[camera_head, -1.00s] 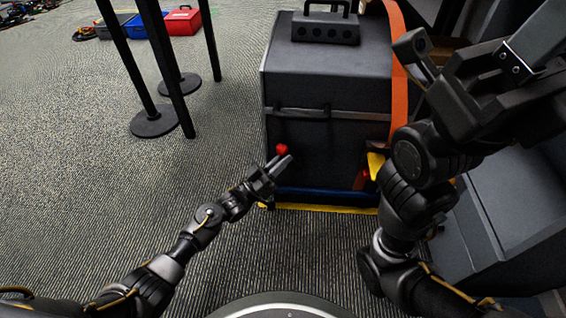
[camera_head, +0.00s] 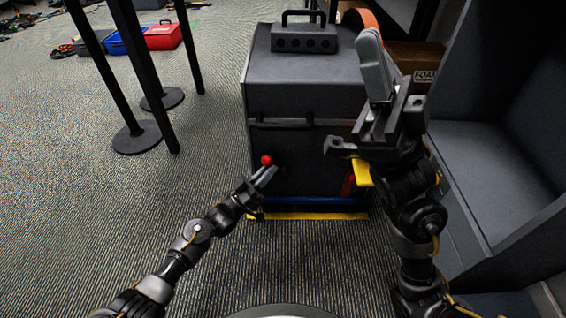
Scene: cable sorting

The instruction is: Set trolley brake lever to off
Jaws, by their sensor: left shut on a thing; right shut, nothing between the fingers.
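The trolley carries a large dark grey case (camera_head: 300,92) and has a blue bar (camera_head: 312,204) and a yellow edge (camera_head: 300,216) low at its front. A lever with a red ball knob (camera_head: 267,160) stands at its front left. My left gripper (camera_head: 267,175) is at this lever just below the knob, shut on it; the fingers hide the shaft. My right gripper (camera_head: 374,66) points upward in front of the trolley's right side, shut and empty. A yellow piece (camera_head: 362,172) and a red part (camera_head: 348,184) show low on the right, partly hidden by my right arm.
A grey box with a handle (camera_head: 303,38) rests on the case. Black posts on round bases (camera_head: 137,137) stand at left; red (camera_head: 163,36) and blue (camera_head: 122,42) boxes lie beyond. A cardboard box (camera_head: 418,62) and grey furniture (camera_head: 490,180) flank the right.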

